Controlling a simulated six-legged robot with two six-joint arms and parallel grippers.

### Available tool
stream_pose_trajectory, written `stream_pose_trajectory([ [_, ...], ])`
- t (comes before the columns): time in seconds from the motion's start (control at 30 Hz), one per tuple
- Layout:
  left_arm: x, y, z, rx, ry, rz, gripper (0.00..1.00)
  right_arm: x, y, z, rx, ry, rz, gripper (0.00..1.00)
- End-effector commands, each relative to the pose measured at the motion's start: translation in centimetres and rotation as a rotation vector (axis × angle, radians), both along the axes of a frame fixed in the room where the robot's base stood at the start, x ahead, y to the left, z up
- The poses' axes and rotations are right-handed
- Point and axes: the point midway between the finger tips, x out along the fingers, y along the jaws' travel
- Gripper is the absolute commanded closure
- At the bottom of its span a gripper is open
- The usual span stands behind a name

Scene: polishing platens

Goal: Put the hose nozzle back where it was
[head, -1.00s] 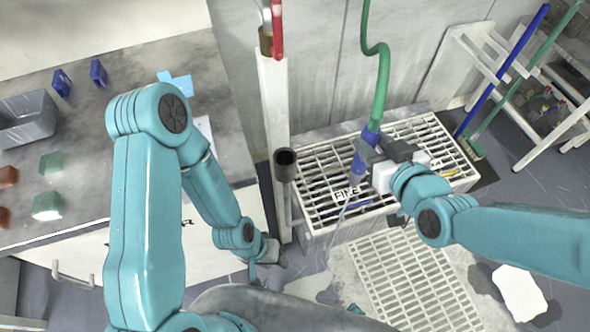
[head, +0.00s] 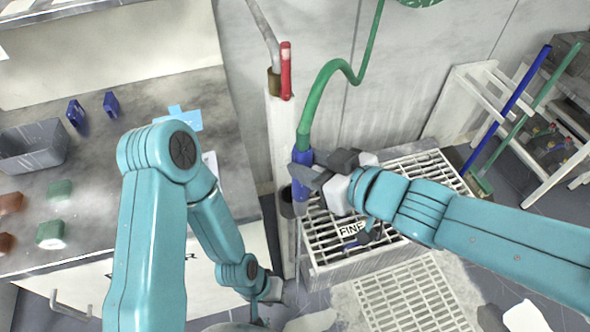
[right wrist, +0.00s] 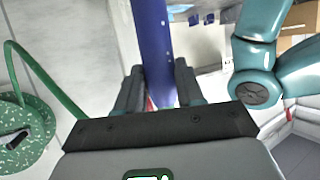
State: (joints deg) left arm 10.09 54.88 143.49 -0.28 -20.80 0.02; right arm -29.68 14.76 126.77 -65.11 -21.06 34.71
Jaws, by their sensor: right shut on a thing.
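The blue hose nozzle (head: 302,178) hangs from a green hose (head: 318,90). My right gripper (head: 320,174) is shut on it, and the nozzle points down. In the right wrist view the blue nozzle (right wrist: 155,45) stands between the two dark fingers (right wrist: 158,88). A dark cup-shaped holder (head: 287,203) is fixed to the white post (head: 283,140). The nozzle's lower end overlaps the holder's right edge in the head view; I cannot tell whether it is inside or in front. My left gripper (head: 272,292) is low beside the counter, its fingers too small to read.
A grated basin (head: 335,235) marked FINE lies below my right forearm. A red-handled pipe (head: 286,70) rises at the post's top. A grey counter (head: 110,150) with blocks and a bin stands left. A white rack with poles (head: 480,110) stands right. A floor grate (head: 415,300) lies in front.

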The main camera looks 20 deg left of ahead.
Motion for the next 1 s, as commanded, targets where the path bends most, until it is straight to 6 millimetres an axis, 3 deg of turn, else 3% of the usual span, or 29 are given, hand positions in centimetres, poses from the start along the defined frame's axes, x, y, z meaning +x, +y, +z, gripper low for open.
stream_pose_trajectory([
  [0.1, 0.0, 0.0, 0.7, 0.0, 0.0, 0.0, 0.58, 2.7, 1.9, 0.2, 0.0, 0.001, 0.002, 1.0],
  [0.37, 0.0, 0.0, 2.0, 0.0, 0.0, 0.0, 0.58, 7.1, 4.9, 0.3, 0.001, -0.001, 0.001, 1.0],
  [0.4, 0.0, 0.0, 0.4, 0.0, -0.001, -0.001, 0.58, 6.9, 4.7, -1.7, 0.001, 0.002, 0.0, 1.0],
  [0.5, 0.0, 0.0, -0.9, 0.0, 0.001, 0.0, 0.58, 6.8, 4.7, -3.5, 0.001, 0.002, 0.0, 1.0],
  [0.77, 0.0, 0.0, -2.1, 0.0, 0.0, 0.0, 0.58, 6.8, 4.6, -5.9, 0.002, -0.001, 0.0, 1.0],
  [1.0, 0.0, 0.0, -4.5, 0.0, 0.0, 0.0, 0.58, 6.8, 4.6, -10.6, 0.001, 0.002, 0.0, 1.0],
])
